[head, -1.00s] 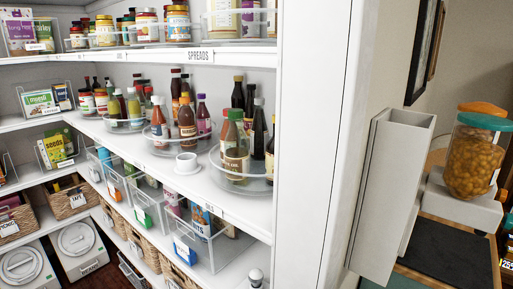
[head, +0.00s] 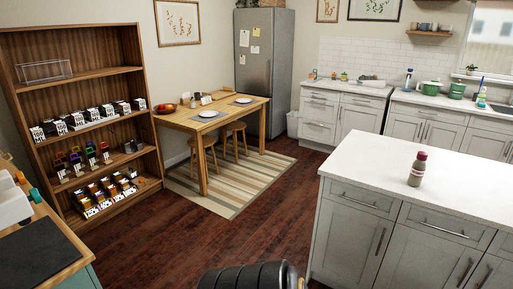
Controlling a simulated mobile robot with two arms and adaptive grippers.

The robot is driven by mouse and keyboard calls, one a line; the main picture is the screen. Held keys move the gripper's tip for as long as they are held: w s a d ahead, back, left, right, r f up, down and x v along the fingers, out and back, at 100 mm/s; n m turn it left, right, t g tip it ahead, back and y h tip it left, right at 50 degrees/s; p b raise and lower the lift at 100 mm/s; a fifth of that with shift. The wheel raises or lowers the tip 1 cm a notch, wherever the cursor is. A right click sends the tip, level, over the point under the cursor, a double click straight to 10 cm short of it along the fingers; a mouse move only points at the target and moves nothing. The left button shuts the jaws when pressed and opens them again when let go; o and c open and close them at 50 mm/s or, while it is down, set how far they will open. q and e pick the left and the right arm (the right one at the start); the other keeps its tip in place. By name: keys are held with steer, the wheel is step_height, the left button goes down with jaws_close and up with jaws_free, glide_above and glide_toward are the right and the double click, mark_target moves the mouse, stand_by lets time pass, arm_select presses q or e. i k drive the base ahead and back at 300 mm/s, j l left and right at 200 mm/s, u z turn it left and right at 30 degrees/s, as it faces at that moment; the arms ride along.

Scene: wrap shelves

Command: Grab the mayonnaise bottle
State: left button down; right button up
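One bottle (head: 418,168) stands upright on the white top of the kitchen island at the right. It has a dark red cap and a greyish-beige body. Its label is too small to read, so I cannot tell if it is the mayonnaise bottle.
The island's white countertop (head: 460,185) is otherwise clear. A wooden shelf unit (head: 85,100) with small goods stands at the left. A dining table (head: 225,112) with stools and a fridge (head: 262,70) are at the back. The dark wooden floor between is open.

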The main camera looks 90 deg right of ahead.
mark_target(415, 177)
steer(key=z, duration=3.95)
steer(key=i+z, duration=0.25)
steer(key=i, duration=0.15)
